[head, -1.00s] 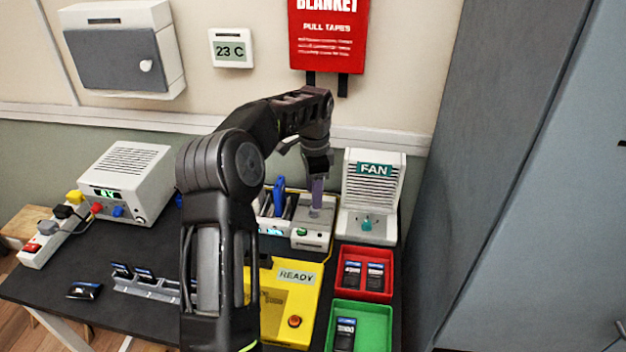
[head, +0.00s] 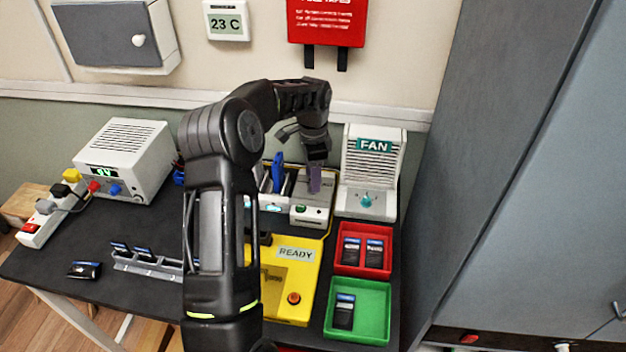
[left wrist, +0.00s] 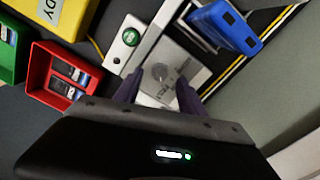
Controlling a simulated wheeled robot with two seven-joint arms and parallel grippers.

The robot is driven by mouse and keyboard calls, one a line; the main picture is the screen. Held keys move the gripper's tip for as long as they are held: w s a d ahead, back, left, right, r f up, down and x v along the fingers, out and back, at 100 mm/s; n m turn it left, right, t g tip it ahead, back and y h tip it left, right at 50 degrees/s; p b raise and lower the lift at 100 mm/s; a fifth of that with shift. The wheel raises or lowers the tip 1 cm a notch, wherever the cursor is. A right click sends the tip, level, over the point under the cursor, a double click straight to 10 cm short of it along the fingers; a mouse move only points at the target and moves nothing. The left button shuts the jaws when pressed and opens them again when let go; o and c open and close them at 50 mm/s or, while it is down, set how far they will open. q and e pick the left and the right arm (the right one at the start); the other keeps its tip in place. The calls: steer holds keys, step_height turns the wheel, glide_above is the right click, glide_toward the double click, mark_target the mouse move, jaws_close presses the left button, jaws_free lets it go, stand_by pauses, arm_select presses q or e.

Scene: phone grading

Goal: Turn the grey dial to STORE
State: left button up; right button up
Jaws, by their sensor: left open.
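The grey dial (left wrist: 162,72) shows in the left wrist view as a round disc on a pale grey plate of a small white-and-grey unit (head: 300,216). Its markings, including STORE, are too small to read. My left gripper (head: 315,186) is above this unit in the head view, pointing down, and its fingers hide the dial there. In the left wrist view, my left gripper (left wrist: 157,95) is open, with its two purple fingers apart and the dial between and just beyond their tips. I cannot tell whether they touch it. My right gripper is not in view.
A blue-handled part (head: 278,174) stands just left of the unit. The white FAN box (head: 370,180) is close on the right. The yellow READY station (head: 272,300), red tray (head: 345,268) and green tray (head: 370,335) lie in front.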

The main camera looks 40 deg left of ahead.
arm_select(q)
steer(key=shift+f, duration=1.35)
jaws_close()
